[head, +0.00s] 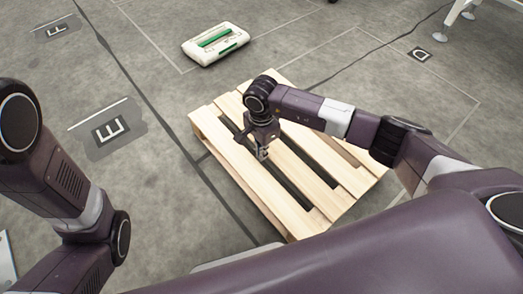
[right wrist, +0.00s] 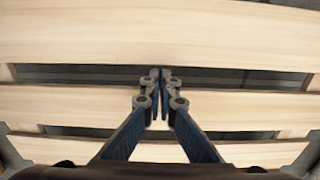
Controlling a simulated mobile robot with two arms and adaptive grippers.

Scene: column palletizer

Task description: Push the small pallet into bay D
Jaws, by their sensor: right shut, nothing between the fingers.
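The small pallet (head: 290,203) is light wood with slats and dark gaps. It lies flat on the floor in front of me, in the middle of the head view. My right gripper (head: 262,153) is shut and empty, pointing down over the pallet's slats. In the right wrist view its closed fingertips (right wrist: 160,75) overlap a gap between slats (right wrist: 160,105); I cannot tell whether they touch the wood. The bay D label (head: 420,54) is on the floor beyond the pallet, at the upper right. My left gripper is outside both views.
A white and green box-like object (head: 215,44) lies on the floor beyond the pallet. Labels E (head: 111,129) and F (head: 56,31) are on the floor at the left. White legs of a stand (head: 455,18) show at the upper right. The floor between the pallet and label D is clear.

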